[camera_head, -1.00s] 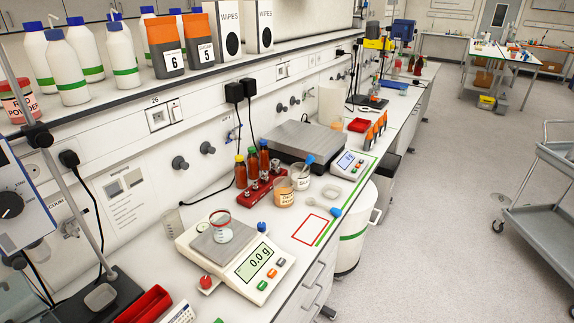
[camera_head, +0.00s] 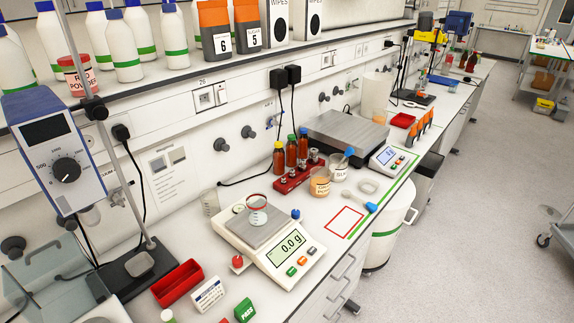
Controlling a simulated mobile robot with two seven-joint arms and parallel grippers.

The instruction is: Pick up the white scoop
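Neither of my grippers is in view.
A balance (camera_head: 270,243) reading 0.0 g holds a small clear cup (camera_head: 257,213). Brown bottles (camera_head: 291,151) stand in a red rack behind it. A red tray (camera_head: 177,283) lies at front left. The red outlined rectangle (camera_head: 345,222) is empty.

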